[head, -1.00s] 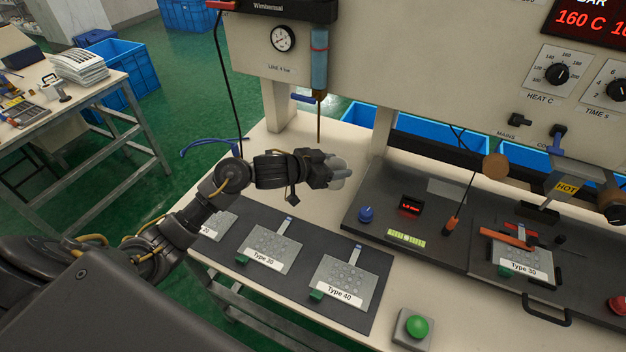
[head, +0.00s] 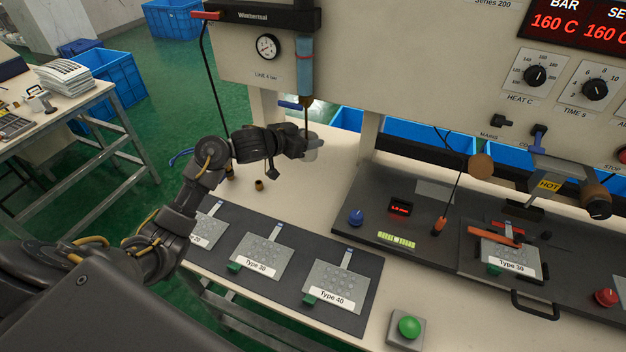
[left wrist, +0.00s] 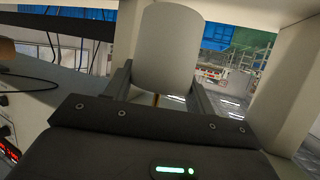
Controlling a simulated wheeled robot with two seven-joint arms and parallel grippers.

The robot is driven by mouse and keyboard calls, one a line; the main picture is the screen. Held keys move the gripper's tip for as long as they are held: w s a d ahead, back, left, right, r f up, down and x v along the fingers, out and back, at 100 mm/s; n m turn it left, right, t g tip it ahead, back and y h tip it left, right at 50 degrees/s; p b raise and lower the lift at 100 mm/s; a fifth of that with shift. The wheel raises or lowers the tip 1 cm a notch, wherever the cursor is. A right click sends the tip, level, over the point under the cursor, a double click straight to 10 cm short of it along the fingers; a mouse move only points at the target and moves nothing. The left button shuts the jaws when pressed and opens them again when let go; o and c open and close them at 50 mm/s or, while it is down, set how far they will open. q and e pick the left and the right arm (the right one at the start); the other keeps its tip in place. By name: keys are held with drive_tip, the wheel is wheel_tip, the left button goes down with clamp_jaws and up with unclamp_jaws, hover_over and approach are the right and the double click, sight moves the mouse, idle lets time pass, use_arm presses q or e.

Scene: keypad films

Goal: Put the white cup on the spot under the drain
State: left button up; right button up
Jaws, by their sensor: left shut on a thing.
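My left gripper (head: 300,147) is shut on the white cup (head: 313,148). The cup also shows between the two fingers in the left wrist view (left wrist: 168,50). Cup and tube overlap in the picture, so I cannot tell whether the cup is directly under the tube. The spot under the drain cannot be made out. The cup's base is partly hidden by the gripper. My right gripper is not in view.
Small brass fittings (head: 259,185) stand on the cream bench left of the cup. A dark mat (head: 372,272) with Type plates lies in front. A dark heating station (head: 384,219) is to the right. A machine leg (head: 369,137) stands right of the cup.

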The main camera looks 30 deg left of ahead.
sight(307, 154)
use_arm(q)
wheel_tip(307, 154, down, 6)
drive_tip(key=shift+f, duration=2.1)
drive_tip(key=o, duration=1)
drive_tip(key=shift+f, duration=0.1)
drive_tip(key=shift+c, duration=0.2)
drive_tip(key=v, duration=1.2)
drive_tip(key=shift+r, duration=0.25)
